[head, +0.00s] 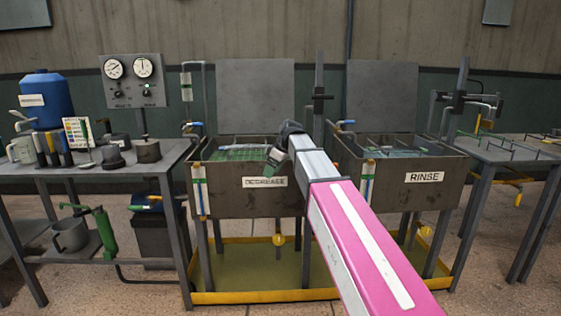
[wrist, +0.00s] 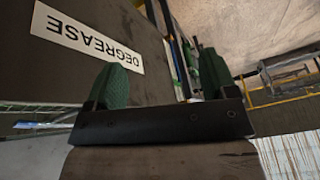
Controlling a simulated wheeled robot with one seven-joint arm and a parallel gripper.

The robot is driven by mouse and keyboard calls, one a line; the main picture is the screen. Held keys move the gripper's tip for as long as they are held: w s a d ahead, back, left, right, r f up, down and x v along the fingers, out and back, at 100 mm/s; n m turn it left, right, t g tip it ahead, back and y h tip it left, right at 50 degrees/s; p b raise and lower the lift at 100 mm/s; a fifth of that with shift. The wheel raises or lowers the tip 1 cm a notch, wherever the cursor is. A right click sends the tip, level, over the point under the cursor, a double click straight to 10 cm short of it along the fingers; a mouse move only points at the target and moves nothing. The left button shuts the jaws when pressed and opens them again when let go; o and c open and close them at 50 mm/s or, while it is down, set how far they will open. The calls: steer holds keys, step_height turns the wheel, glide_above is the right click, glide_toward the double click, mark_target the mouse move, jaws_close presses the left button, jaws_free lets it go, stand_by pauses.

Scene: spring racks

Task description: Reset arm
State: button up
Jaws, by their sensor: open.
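My arm, pink and white, reaches forward from the lower right in the head view. My gripper (head: 273,166) is at its far end, by the right part of the degrease tank's (head: 220,204) front. In the wrist view my gripper (wrist: 158,72) has its two green fingers spread wide with nothing between them. The DEGREASE label (wrist: 88,40) shows upside down beside the left finger. I cannot tell how far the fingers are from the tank wall.
The rinse tank (head: 400,192) stands right of the degrease tank. A yellow-edged tray (head: 250,297) lies below both. A left bench (head: 160,166) holds a blue drum (head: 47,99) and several pots. A right table (head: 490,153) carries wire racks.

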steer(key=s+d+f+m+h, duration=0.1)
steer(key=s+d+f+m, duration=0.3)
steer(key=s+d+f, duration=0.3)
steer(key=s+d+f+m+h, duration=0.2)
steer(key=s+d+f+m, duration=0.3)
steer(key=f, duration=1)
steer(key=s+d+f+m+h, duration=0.1)
steer(key=s+d+f+m, duration=0.4)
steer(key=s+d+f, duration=0.5)
steer(key=shift+s+f+h, duration=0.2)
steer(key=shift+f+h, duration=0.2)
steer(key=shift+f, duration=0.1)
